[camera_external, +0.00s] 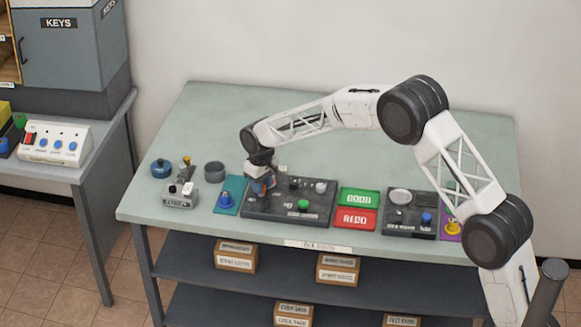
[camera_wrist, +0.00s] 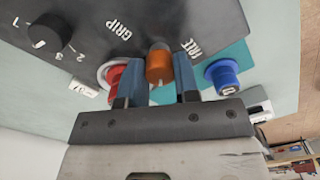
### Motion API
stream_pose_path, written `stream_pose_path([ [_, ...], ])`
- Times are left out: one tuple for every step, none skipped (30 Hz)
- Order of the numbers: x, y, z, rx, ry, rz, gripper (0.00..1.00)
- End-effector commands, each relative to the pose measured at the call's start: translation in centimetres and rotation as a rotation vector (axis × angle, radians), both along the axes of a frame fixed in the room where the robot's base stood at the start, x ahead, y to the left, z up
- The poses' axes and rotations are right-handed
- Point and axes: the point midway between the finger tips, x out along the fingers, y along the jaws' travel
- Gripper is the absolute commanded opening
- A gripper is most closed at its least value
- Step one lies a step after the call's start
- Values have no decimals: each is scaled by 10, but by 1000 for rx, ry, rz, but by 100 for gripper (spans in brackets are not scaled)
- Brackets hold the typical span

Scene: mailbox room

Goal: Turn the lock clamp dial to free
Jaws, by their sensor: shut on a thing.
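The lock clamp dial (camera_wrist: 159,63) is an orange-brown knob on a dark panel (camera_wrist: 85,50). In the wrist view the word GRIP is printed to its upper left and FREE to its upper right. A small pale mark shows at its lower edge; which word the dial points to I cannot tell. My gripper (camera_wrist: 159,78) has its two blue fingers on either side of the dial, shut on it. In the external view my gripper (camera_external: 262,185) reaches down to the left end of the panel (camera_external: 285,212) and mostly hides the dial.
A red part in a metal ring (camera_wrist: 113,76) sits close beside the left finger. A blue knob (camera_wrist: 222,74) on a teal mat is to the right. Green GOOD (camera_external: 358,199) and red REDO (camera_external: 355,219) mats lie beside the panel. The table's back is clear.

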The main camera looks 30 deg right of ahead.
Motion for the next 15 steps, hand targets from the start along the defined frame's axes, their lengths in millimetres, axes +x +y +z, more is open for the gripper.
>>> stream_pose_path([
  [1, 0, 1, 1, -3, 44, 6],
  [1, 0, 1, 1, -3, 72, 6],
  [1, 0, 2, 1, -3, 110, 6],
  [1, 0, 2, 1, -3, 139, 6],
  [1, 0, 2, 1, -3, 167, 6],
  [1, 0, 1, 1, -2, 205, 6],
  [1, 0, 1, 1, -3, 234, 6],
  [1, 0, 1, 1, -2, 262, 6],
  [1, 0, 2, 1, -3, 300, 6],
  [1, 0, 2, 0, -3, 329, 6],
  [1, 0, 2, 0, -4, 356, 6],
  [1, 0, 2, 0, -3, 393, 6],
  [1, 0, 2, 0, -3, 420, 6],
  [1, 0, 2, 0, -3, 446, 6],
  [1, 0, 2, 0, -3, 480, 6],
])
